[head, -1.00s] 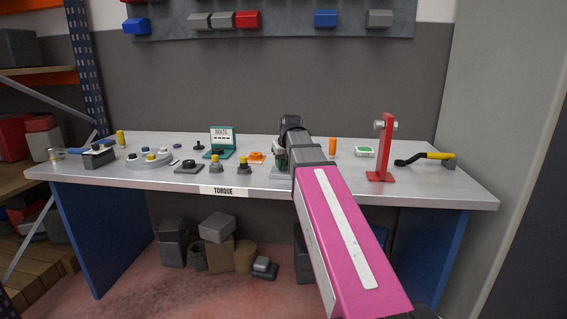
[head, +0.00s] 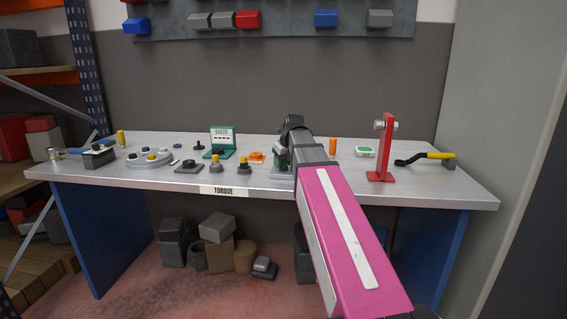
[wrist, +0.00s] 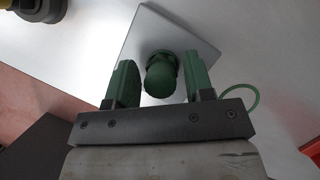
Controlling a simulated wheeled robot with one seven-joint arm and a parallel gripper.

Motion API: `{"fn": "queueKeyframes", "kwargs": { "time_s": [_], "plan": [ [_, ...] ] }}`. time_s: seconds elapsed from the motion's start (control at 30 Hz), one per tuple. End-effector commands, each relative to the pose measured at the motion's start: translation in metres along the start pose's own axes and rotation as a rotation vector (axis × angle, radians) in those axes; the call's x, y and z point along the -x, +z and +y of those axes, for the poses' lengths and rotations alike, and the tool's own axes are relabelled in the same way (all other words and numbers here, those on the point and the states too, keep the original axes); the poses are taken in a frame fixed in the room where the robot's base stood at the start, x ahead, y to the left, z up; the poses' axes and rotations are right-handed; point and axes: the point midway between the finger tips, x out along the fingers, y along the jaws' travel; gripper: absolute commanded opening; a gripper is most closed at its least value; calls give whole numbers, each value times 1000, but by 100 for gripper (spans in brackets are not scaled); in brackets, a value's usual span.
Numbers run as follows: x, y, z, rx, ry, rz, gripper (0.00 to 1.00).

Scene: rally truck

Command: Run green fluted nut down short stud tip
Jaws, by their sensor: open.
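In the wrist view, a dark green rounded nut (wrist: 161,77) stands over a square bare metal plate (wrist: 190,32). My gripper (wrist: 158,62) is open, with one green finger on each side of the nut. A gap shows between each finger and the nut, so it is not held. No bare stud shows; anything under the nut is hidden. In the head view, my arm covers most of this spot. Only a green part (head: 281,157) and the edge of the plate (head: 281,176) show beside it, and I cannot tell whether the green is nut or finger.
A red stand (head: 381,150) rises to the right, with a yellow-handled tool (head: 428,158) beyond. A thin green loop (wrist: 240,97) is beside the right finger.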

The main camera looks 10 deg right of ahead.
Motion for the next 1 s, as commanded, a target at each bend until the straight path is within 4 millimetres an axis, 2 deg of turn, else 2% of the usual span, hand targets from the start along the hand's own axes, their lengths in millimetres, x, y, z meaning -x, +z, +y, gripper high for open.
{"fn": "queueKeyframes", "kwargs": {
  "time_s": [0.2, 0.47, 0.73, 1.0],
  "plan": [
    [0, 0, 0, 117, 49, 1, 48],
    [0, 0, 0, 128, 54, 0, 48],
    [0, 0, 0, 259, 107, 1, 48],
    [0, 0, 0, 273, 113, 0, 48]
  ]
}}
